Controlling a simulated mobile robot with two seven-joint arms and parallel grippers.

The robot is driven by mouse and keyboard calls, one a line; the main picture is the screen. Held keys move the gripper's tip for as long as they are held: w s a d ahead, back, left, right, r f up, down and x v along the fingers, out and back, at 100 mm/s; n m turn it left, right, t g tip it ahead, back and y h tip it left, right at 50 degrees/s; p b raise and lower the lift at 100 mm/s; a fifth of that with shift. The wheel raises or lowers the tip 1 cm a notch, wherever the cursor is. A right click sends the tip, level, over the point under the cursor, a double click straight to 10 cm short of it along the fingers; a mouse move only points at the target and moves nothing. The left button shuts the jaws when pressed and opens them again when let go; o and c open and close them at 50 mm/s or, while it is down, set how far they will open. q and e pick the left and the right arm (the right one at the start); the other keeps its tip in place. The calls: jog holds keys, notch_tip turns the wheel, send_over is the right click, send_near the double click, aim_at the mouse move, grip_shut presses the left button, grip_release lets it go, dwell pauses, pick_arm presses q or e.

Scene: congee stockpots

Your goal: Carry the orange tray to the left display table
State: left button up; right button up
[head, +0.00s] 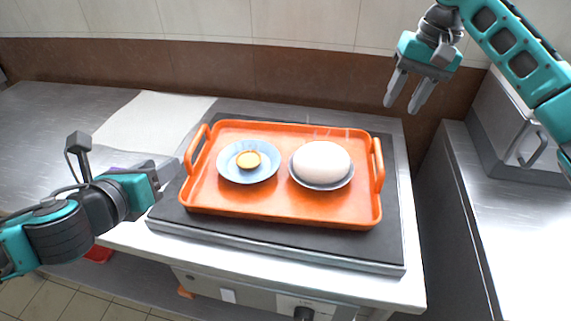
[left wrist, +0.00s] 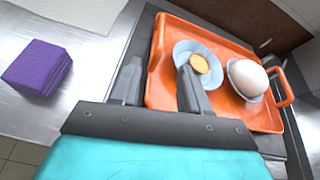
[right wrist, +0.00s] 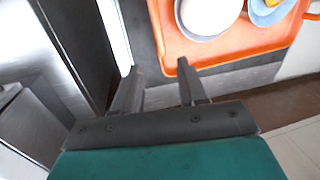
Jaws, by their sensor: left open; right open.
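The orange tray (head: 270,200) lies flat on a dark flat plate (head: 290,245) on the counter. It has a raised handle at each short end. It holds a blue plate (head: 232,174) with a small yellow tart (head: 249,159) and a bowl with a white dome (head: 320,162). My left gripper (head: 172,174) is open and empty just left of the tray's left handle. In the left wrist view, that handle shows beyond and between the fingers (left wrist: 158,75). My right gripper (head: 401,105) is open and empty, raised behind and right of the right handle, apart from the tray (right wrist: 230,50).
A purple block (left wrist: 38,68) lies on the steel counter (head: 50,120) left of the tray. A pale sheet (head: 150,122) lies behind it. A tiled wall stands at the back. Another steel counter (head: 495,220) is at the right, across a gap.

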aim_at(190, 146)
jog(key=shift+f, duration=0.1)
pick_arm(q)
jog(key=x, duration=1.3)
pick_arm(e)
jog(key=f, duration=0.4)
jog(key=a+f, duration=0.1)
jog(key=f, duration=0.3)
jog(key=a+f, duration=0.1)
jog(key=f, duration=0.3)
jog(key=shift+w+a+f, duration=0.25)
jog(key=shift+f, duration=0.05)
pick_arm(q)
jog(key=shift+c, duration=0.3)
pick_arm(e)
jog(key=shift+c, duration=0.3)
pick_arm(q)
grip_shut()
pick_arm(e)
grip_shut()
pick_arm(q)
jog(key=shift+r, duration=0.15)
pick_arm(e)
jog(key=shift+r, duration=0.2)
